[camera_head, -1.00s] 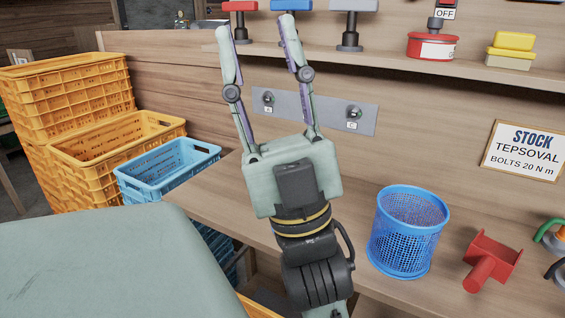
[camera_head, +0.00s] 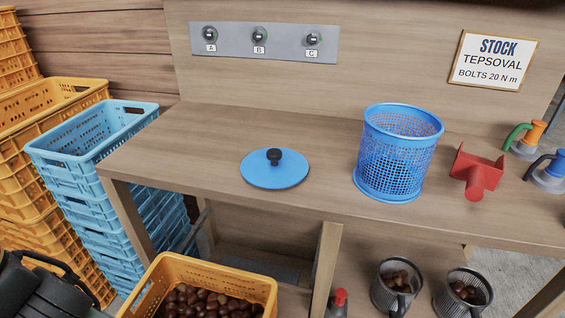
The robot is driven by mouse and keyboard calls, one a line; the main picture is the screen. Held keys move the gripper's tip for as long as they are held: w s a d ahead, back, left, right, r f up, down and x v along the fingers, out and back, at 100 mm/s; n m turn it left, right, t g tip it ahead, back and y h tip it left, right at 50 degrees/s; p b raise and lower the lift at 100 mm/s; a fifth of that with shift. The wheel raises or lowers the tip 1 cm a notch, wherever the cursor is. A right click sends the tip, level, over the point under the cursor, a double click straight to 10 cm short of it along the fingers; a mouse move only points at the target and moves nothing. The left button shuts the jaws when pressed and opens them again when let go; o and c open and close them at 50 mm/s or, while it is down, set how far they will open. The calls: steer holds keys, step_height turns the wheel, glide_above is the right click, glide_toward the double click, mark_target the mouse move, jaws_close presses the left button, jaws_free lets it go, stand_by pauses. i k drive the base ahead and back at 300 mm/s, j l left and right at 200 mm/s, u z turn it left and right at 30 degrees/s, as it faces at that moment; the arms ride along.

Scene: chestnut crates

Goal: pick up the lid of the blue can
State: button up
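A round blue lid (camera_head: 262,177) with a black knob (camera_head: 274,156) lies flat on the wooden bench top. To its right stands the blue mesh can (camera_head: 396,165), upright and open at the top, apart from the lid. My gripper is out of the head view. Only a dark part, likely of my arm, shows at the lower left edge, away from the lid. Nothing covers the lid.
A red bracket (camera_head: 477,172) and small handled items stand right of the can. The bench (camera_head: 200,135) is clear left of the lid. Blue crates (camera_head: 85,165) and orange crates are stacked at left. An orange crate (camera_head: 160,290) of chestnuts sits below, near two dark mugs.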

mark_target(270, 168)
steer(key=l+u, duration=0.25)
steer(key=l, duration=0.2)
steer(key=k+l+u, duration=0.25)
steer(key=l, duration=0.2)
steer(key=l+u, duration=0.25)
steer(key=l, duration=0.25)
